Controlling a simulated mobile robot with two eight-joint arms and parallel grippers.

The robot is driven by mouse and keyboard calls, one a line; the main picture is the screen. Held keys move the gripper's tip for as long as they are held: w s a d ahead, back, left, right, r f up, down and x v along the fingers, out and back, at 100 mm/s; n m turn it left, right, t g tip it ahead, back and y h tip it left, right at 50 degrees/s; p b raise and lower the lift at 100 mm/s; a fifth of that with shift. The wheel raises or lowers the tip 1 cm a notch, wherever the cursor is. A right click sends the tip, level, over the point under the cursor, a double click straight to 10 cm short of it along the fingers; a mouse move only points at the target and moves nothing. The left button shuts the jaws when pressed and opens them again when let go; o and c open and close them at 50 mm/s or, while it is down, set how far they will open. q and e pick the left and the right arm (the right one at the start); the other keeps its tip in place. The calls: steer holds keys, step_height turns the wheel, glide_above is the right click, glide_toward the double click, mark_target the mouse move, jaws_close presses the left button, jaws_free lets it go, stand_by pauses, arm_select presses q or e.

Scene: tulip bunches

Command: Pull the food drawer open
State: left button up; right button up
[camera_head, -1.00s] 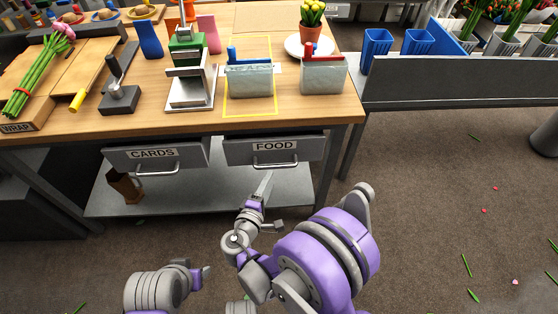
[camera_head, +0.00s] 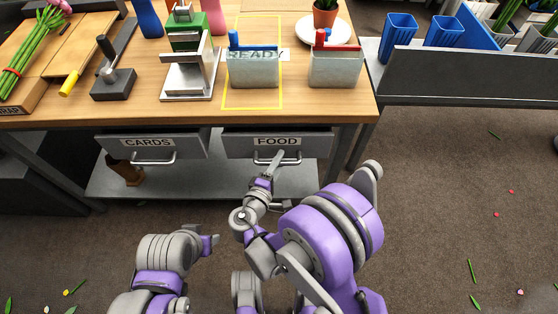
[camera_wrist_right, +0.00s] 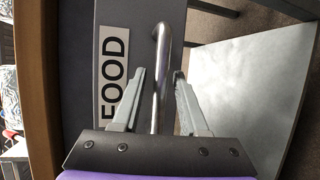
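The grey food drawer (camera_head: 310,145) hangs under the table's front edge, its front roughly in line with the cards drawer. It carries a white FOOD label, which also shows in the right wrist view (camera_wrist_right: 113,75). Its metal handle (camera_head: 262,160) is partly covered by my right gripper (camera_head: 278,156). In the right wrist view the fingers of my right gripper (camera_wrist_right: 160,76) are apart, one on each side of the handle bar (camera_wrist_right: 162,65), with gaps visible. My left gripper (camera_head: 213,243) is low, left of the right arm; its fingers are not clear.
The cards drawer (camera_head: 190,148) is just left. A lower shelf (camera_head: 225,183) lies beneath both drawers. On the tabletop (camera_head: 300,108) stand two boxes (camera_head: 253,72) (camera_head: 334,68) with blue and red handles. Open floor (camera_head: 430,220) lies to the right.

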jaws_close()
stand_by(1.2)
